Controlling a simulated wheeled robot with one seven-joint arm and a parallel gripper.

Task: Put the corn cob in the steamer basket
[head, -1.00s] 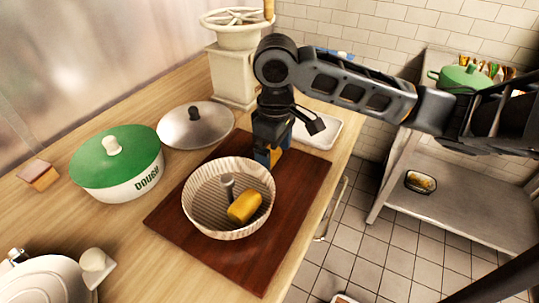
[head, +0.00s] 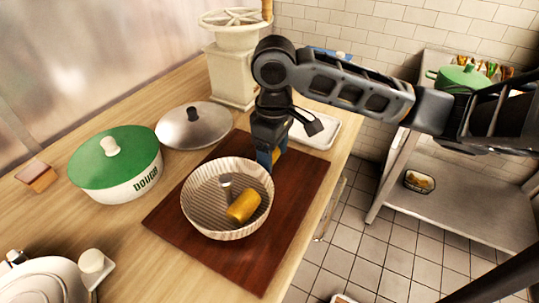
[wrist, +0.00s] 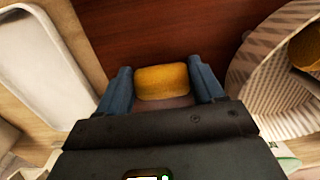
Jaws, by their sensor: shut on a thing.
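The steamer basket (head: 205,222) is a pale, ribbed round bowl on a dark red-brown board. A yellow cylindrical piece (head: 243,207) lies inside it, with a small grey knob (head: 225,181) beside it. My gripper (head: 268,165) is just behind the basket's far right rim, outside it. In the wrist view, my gripper (wrist: 164,84) is shut on a grainy yellow piece, which looks like the corn cob (wrist: 162,80). The basket (wrist: 268,75) is to the right there.
The board (head: 172,216) has bare space around the basket. A green-lidded pot (head: 120,185) and a grey lid (head: 194,126) stand to the left. A white tray (head: 318,132) and a cream mill (head: 232,75) are behind the gripper. The counter edge lies to the right.

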